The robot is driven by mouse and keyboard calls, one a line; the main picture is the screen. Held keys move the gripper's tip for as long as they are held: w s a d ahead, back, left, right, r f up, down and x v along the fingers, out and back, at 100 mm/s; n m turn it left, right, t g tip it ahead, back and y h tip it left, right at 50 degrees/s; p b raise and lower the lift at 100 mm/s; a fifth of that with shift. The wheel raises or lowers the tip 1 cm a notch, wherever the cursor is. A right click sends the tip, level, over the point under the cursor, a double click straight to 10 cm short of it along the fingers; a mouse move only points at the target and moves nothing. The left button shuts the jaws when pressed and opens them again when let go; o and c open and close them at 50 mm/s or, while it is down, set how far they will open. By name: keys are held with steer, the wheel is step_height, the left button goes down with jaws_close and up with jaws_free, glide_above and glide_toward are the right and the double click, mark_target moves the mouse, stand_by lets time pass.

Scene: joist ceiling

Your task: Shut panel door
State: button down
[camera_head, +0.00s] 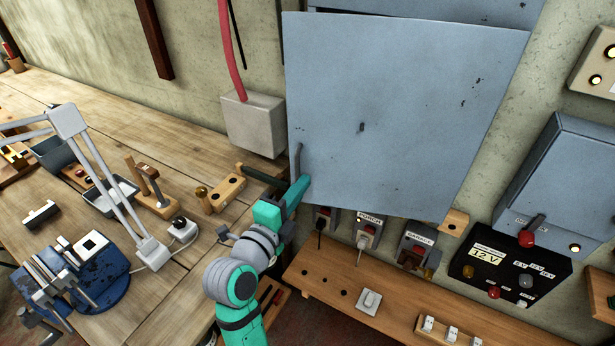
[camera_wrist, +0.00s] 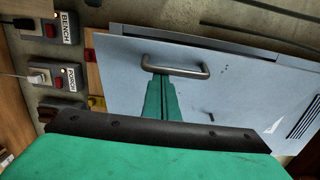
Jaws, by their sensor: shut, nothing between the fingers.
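The panel door (camera_head: 400,110) is a large blue-grey sheet that fills the upper middle of the head view. It stands out in front of the cabinet, whose top edge (camera_head: 420,10) shows behind it; how far open it is, I cannot tell. Its grey bar handle (camera_head: 298,158) is at the door's left edge. In the wrist view the door (camera_wrist: 225,88) shows with the handle (camera_wrist: 178,66) near its upper edge. My green gripper (camera_wrist: 158,78) is shut and empty, its fingertips right at the handle. I cannot tell whether they touch. It also shows in the head view (camera_head: 303,182).
Below the door are labelled switches (camera_head: 368,228) with plugs and a wooden shelf (camera_head: 340,275). A grey box (camera_head: 253,123) with a red conduit is on the wall to the left. A workbench (camera_head: 60,100) with a lamp (camera_head: 68,120) and tools is at left.

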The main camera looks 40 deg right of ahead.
steer(key=w+a+v, duration=0.1)
steer(key=v, duration=1.4)
steer(key=x, duration=1.4)
steer(key=shift+w+a+f, duration=0.15)
steer(key=shift+w+f, duration=0.05)
